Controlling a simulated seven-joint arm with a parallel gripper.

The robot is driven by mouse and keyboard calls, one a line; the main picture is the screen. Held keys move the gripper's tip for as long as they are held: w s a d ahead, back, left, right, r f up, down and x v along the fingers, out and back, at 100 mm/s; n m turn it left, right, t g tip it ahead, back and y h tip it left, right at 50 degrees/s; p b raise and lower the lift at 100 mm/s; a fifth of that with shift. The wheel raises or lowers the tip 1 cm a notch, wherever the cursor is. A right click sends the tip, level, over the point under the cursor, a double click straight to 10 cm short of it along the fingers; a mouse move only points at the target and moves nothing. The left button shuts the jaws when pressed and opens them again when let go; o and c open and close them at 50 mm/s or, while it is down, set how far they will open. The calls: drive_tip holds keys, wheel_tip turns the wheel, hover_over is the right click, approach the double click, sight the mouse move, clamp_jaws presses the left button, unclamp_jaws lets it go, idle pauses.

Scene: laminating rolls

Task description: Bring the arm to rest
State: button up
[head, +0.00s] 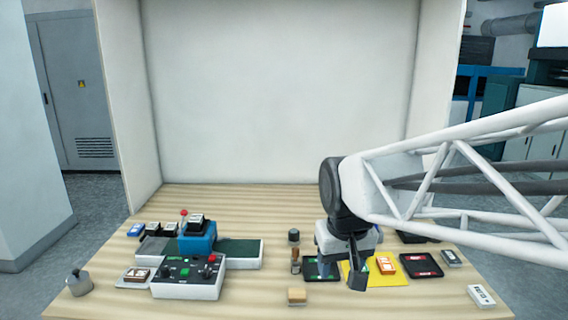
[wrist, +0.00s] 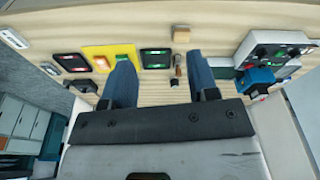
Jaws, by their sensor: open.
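My gripper (head: 350,272) hangs at the end of my white lattice arm, over the right part of the wooden table (head: 240,305). In the wrist view my gripper (wrist: 162,85) shows two blue fingers spread apart with nothing between them. It is above the yellow mat (head: 352,280) and close to the black tray with a green mark (head: 312,277). In the head view it hides part of both. I cannot tell its exact height over the table.
A blue machine (head: 197,240) and a control box (head: 188,280) stand at the left. A wooden block (head: 297,296) lies at the front. White walls stand behind.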

drive_tip(key=s+d+f+m, duration=0.1)
drive_tip(key=s+d, duration=0.3)
drive_tip(key=s, duration=0.2)
drive_tip(key=s+d+f+m, duration=0.1)
drive_tip(key=s+d+f, duration=0.1)
drive_tip(key=s+d, duration=0.2)
drive_tip(key=shift+s+f+t, duration=0.3)
drive_tip(key=shift+s, duration=1.2)
drive_tip(key=shift+d, duration=0.1)
